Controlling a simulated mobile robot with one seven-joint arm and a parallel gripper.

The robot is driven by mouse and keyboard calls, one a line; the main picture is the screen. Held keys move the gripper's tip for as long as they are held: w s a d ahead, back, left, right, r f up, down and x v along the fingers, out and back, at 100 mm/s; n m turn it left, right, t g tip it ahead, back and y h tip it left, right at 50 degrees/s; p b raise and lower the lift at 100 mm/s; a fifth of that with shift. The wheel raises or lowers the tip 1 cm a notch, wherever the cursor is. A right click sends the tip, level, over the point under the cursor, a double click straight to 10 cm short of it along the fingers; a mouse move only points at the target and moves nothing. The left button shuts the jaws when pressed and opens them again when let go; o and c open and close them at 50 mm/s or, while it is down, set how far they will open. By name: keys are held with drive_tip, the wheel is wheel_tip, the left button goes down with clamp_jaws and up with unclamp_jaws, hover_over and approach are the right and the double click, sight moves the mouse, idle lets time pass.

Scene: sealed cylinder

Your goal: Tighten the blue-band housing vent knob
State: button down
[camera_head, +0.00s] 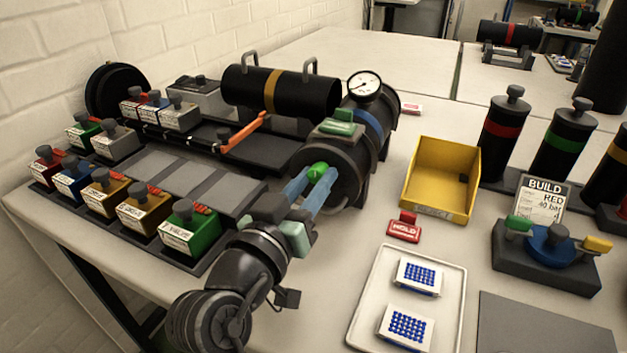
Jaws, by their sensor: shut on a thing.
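The blue-band housing (369,127) is a black cylinder lying on the table, with a blue ring and a round white gauge (364,86) on top. Its dark end cap (350,178) faces me. A green vent knob (317,172) sits at that end face. My gripper (314,184) comes from the lower left, its two blue fingers shut on the green knob. The fingers hide part of the knob's sides. How far the knob is turned cannot be told.
A yellow bin (441,178) stands right of the housing, with a red HOLD tag (404,228) in front. A white tray (456,300) holds two blue-dotted racks. Several coloured valve boxes (190,229) line the left side. A yellow-band cylinder (280,92) lies behind.

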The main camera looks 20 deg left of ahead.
drive_tip(key=c, duration=0.6)
unclamp_jaws()
drive_tip(key=s, duration=1.3)
drive_tip(key=shift+a+p, duration=0.2)
drive_tip(key=shift+p, duration=0.1)
